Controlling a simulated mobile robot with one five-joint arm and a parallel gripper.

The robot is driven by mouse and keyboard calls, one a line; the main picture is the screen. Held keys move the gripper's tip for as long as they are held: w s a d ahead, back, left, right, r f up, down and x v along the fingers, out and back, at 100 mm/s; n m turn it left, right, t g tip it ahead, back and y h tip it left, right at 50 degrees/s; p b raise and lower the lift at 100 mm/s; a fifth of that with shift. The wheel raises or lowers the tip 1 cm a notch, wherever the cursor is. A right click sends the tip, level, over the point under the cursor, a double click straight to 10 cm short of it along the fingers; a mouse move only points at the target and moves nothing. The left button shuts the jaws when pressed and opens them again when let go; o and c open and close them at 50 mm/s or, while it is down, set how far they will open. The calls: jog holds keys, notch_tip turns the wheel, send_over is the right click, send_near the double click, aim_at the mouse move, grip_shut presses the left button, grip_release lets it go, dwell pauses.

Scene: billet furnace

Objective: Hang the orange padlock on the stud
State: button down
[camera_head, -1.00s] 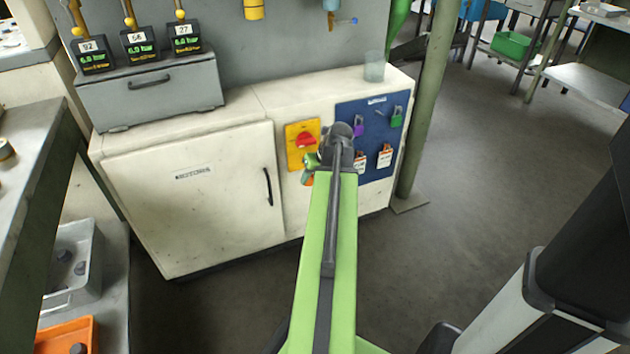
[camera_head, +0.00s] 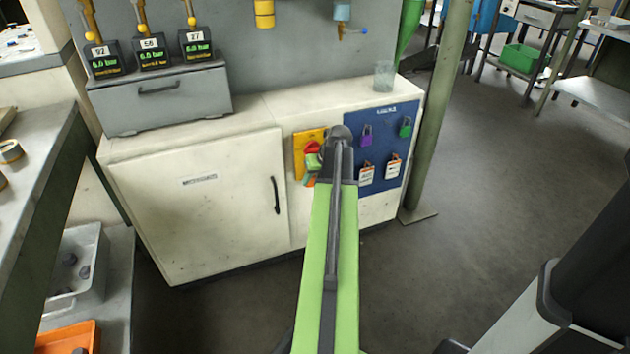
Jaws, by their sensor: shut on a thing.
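My gripper (camera_head: 313,161) is at the far end of the green arm, in front of the yellow plate with the red switch. It is mostly hidden behind the arm's dark end joint. A small orange part shows just below it, most likely the orange padlock (camera_head: 309,182), with the jaws shut on it. The blue lock board (camera_head: 383,118) is on the cabinet front, to the right of my gripper. A purple padlock (camera_head: 366,138) and a green padlock (camera_head: 405,129) hang there. I cannot make out a bare stud; the arm covers the board's left edge.
Two white-and-orange tags (camera_head: 366,174) hang low on the board. The red switch (camera_head: 312,148) is close by my gripper. A clear cup (camera_head: 383,77) stands on the cabinet top. A green post (camera_head: 437,120) rises right of the cabinet. Floor at right is open.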

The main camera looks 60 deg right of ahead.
dwell(0.4)
jog(key=c, duration=0.9)
grip_release()
jog(key=shift+r, duration=0.1)
jog(key=shift+r+p, duration=0.3)
jog(key=shift+p, duration=0.1)
jog(key=p+v, duration=0.6)
jog(key=v, duration=0.1)
jog(key=shift+s+r, duration=0.1)
jog(key=shift+s, duration=0.1)
